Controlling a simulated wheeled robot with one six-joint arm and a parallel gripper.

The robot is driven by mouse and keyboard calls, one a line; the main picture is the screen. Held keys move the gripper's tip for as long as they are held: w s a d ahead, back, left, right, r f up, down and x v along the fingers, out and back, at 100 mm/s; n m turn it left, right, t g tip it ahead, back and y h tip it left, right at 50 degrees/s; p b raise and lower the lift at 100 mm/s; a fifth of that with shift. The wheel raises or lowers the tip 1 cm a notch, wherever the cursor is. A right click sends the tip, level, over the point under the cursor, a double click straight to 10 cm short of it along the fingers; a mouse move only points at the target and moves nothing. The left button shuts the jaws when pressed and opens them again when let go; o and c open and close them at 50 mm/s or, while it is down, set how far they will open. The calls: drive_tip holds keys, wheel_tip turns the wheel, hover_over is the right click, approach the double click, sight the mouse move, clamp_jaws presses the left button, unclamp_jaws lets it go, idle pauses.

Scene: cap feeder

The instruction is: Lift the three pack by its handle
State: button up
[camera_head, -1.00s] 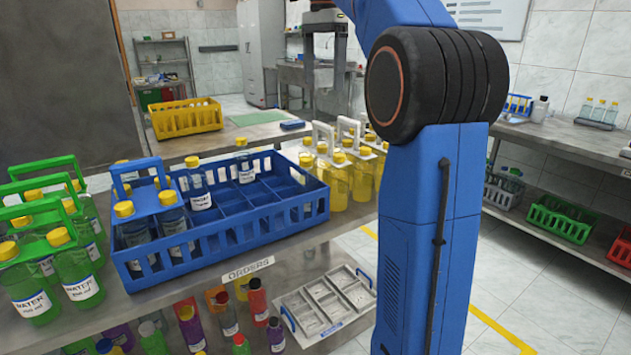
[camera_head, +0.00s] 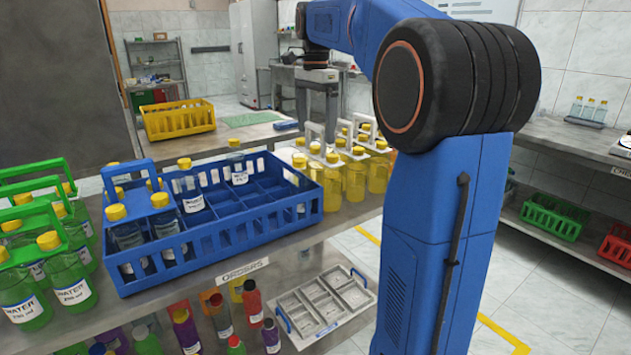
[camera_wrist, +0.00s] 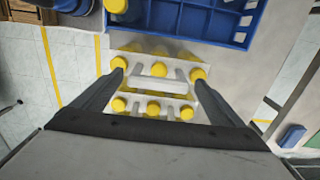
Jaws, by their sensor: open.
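Yellow-capped yellow bottles stand in packs with white carriers and upright white handles on the metal counter, right of the blue crate. The nearer three pack (camera_head: 327,177) has its white handle (camera_head: 314,134) raised. My gripper (camera_head: 316,116) is open above these packs, pointing down. In the wrist view my gripper (camera_wrist: 159,72) has its fingers apart on either side of the pack. A white handle bar (camera_wrist: 157,85) runs across between them, with rows of yellow caps (camera_wrist: 153,109) around it. Nothing is held. I cannot tell the exact height of the fingertips over the handle.
The blue crate (camera_head: 215,245) stands left of the yellow packs and holds bottles, some in a blue carrier (camera_head: 140,190). Green-carrier water packs (camera_head: 40,250) stand at far left. A grey tray (camera_head: 322,302) lies on the lower shelf. Another yellow pack stands close behind.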

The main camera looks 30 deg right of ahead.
sight(316, 153)
drive_tip(key=shift+s+f, duration=0.1)
drive_tip(key=shift+f, duration=2.05)
